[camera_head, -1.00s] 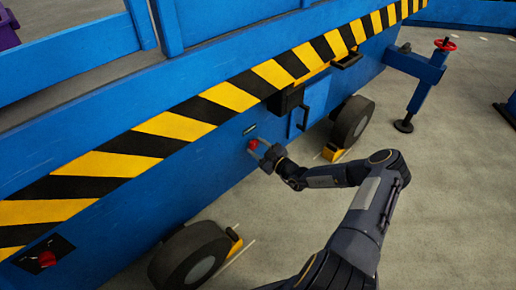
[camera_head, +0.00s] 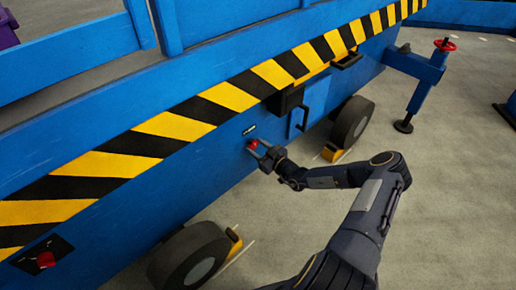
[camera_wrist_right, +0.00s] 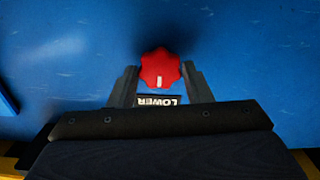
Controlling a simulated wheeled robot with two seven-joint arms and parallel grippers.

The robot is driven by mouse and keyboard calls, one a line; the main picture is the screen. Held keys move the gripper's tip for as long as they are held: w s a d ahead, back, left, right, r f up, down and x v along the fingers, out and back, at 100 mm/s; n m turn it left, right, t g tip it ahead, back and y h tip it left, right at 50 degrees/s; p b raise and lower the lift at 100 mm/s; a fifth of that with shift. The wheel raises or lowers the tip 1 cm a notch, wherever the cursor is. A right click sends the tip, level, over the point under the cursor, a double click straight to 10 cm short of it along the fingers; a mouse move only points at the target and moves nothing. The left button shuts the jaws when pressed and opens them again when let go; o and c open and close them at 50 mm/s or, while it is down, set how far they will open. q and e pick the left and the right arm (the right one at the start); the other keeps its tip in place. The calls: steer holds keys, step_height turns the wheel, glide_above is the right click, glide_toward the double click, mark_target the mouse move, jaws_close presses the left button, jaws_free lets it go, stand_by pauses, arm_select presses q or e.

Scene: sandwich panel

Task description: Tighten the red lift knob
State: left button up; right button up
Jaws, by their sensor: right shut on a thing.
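A red lobed knob (camera_head: 254,145) sits on the blue side panel of the lift (camera_head: 215,165). It also shows in the right wrist view (camera_wrist_right: 160,68), with a white mark on its face. A label reading "LOWER" (camera_wrist_right: 159,100), upside down in that view, sits beside the knob. My right gripper (camera_head: 258,147) is at the panel, with one finger on each side of the knob, shut on it. In the right wrist view the gripper (camera_wrist_right: 159,78) partly frames the label. My left gripper is out of view.
Another red knob (camera_head: 46,259) is on a black plate at lower left. A black box (camera_head: 285,100) and handle stick out above the gripper. Wheels (camera_head: 352,122) with yellow chocks stand below the panel. A red handwheel (camera_head: 444,45) tops the outrigger.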

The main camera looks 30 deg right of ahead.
steer(key=o, duration=1)
steer(key=shift+c, duration=0.2)
steer(key=shift+s, duration=0.1)
steer(key=p+v, duration=0.1)
steer(key=v, duration=0.6)
steer(key=shift+s, duration=0.35)
